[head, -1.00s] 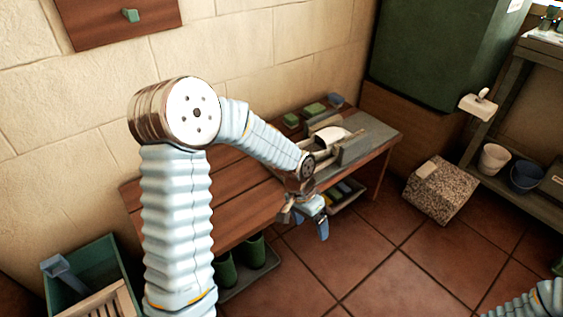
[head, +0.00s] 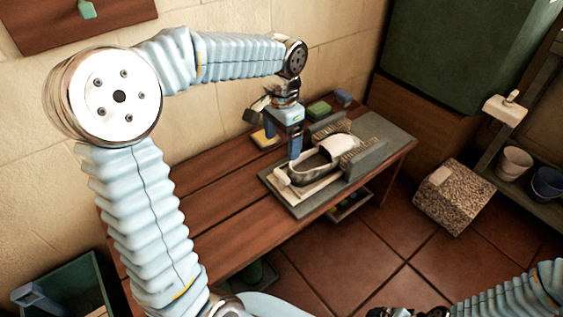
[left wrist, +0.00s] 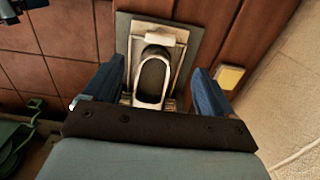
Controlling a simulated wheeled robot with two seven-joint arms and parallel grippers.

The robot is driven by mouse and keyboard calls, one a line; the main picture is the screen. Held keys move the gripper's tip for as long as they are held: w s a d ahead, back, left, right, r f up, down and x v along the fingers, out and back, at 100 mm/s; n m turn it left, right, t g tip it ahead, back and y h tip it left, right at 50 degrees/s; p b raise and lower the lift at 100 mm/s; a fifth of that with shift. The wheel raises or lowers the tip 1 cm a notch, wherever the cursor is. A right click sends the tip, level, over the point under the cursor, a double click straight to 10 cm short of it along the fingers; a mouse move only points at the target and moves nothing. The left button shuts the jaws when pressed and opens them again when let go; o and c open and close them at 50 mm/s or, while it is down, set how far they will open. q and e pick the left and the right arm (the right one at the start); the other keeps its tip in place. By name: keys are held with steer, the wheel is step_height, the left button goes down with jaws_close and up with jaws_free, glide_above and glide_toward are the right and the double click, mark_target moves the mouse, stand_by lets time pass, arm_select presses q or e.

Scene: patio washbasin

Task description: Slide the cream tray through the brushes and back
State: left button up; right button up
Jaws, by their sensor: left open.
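The cream tray (head: 318,186) lies on a grey base on the bench, with a grey-and-white shoe (head: 308,168) on it. The shoe's white toe end is between two brush blocks (head: 357,149). In the left wrist view the tray (left wrist: 134,58) has a raised cream bar (left wrist: 152,32) across its end. My left gripper (head: 284,145) is above the wall side of the tray, fingers down. In the left wrist view my open left gripper (left wrist: 156,88) has its blue fingers apart on either side of the tray and shoe, holding nothing. My right gripper's fingers are not in view.
A yellow sponge (head: 265,138) and a green block (head: 319,109) lie along the wall side of the bench. A speckled stone block (head: 453,196) stands on the tiled floor to the right. The bench's left part is clear.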

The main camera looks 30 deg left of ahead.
mark_target(282, 174)
arm_select(q)
step_height(282, 174, down, 14)
steer(key=shift+r+b, duration=0.15)
steer(key=shift+b, duration=0.9)
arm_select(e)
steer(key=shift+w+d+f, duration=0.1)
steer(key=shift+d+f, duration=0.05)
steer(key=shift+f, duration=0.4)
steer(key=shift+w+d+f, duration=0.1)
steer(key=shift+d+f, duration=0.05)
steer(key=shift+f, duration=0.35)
